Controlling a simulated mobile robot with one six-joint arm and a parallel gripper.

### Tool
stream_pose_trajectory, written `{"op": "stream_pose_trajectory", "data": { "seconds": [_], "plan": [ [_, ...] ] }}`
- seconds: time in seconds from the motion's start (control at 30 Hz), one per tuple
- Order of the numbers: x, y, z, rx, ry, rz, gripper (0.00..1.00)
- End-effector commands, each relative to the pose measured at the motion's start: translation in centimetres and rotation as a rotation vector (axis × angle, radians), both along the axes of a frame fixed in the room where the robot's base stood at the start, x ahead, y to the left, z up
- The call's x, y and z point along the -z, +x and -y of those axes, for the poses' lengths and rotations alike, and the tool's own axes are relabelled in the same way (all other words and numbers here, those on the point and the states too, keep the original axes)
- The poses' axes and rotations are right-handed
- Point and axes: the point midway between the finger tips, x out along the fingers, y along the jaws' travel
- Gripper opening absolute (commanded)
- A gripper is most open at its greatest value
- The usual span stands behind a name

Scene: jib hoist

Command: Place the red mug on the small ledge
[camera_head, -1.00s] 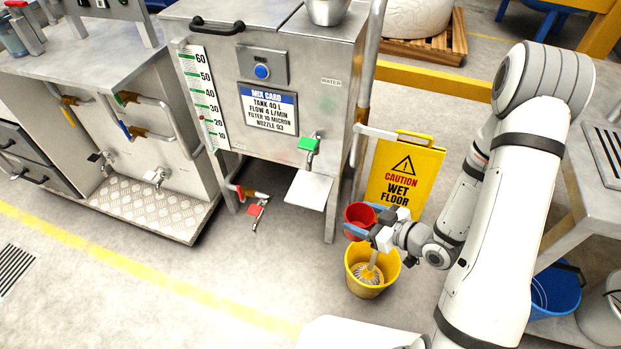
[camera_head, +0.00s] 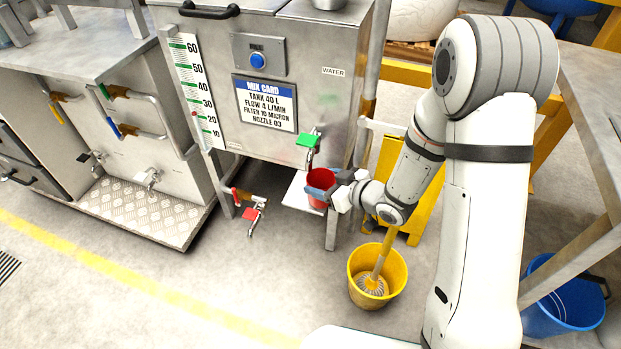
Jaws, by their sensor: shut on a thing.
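My gripper (camera_head: 322,184) is shut on the red mug (camera_head: 319,194), with its fingers on the mug's sides. The mug looks upright with its opening up. The small ledge (camera_head: 297,196) is a pale flat plate below the green-handled tap (camera_head: 308,143) on the front of the steel tank. The mug is at the right part of the ledge in the picture and covers some of it. I cannot tell whether the mug touches the ledge or hangs above it.
The steel tank (camera_head: 320,100) stands behind the ledge. A red-handled valve (camera_head: 250,213) is low at the left. A yellow bucket with a mop (camera_head: 394,290) stands on the floor below my arm. A yellow sign (camera_head: 427,215) is behind my arm.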

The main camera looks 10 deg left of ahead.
Motion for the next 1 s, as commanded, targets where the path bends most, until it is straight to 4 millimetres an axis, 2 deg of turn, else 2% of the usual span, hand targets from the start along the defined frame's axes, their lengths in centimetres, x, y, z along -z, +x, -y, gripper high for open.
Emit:
{"op": "stream_pose_trajectory", "data": {
  "seconds": [0.17,0.4,0.83,0.87,1.0],
  "plan": [
    [0.1,0.5,-1.0,-0.003,-0.001,0.002,0.38],
    [0.5,2.0,-4.1,-0.003,-0.001,0.001,0.38],
    [1.0,1.9,-3.9,-0.001,-0.001,0.0,0.38],
    [0.9,1.9,-3.9,-0.001,-0.001,0.0,0.67],
    [0.9,1.9,-3.9,-0.003,-0.001,0.001,0.79]
  ]
}}
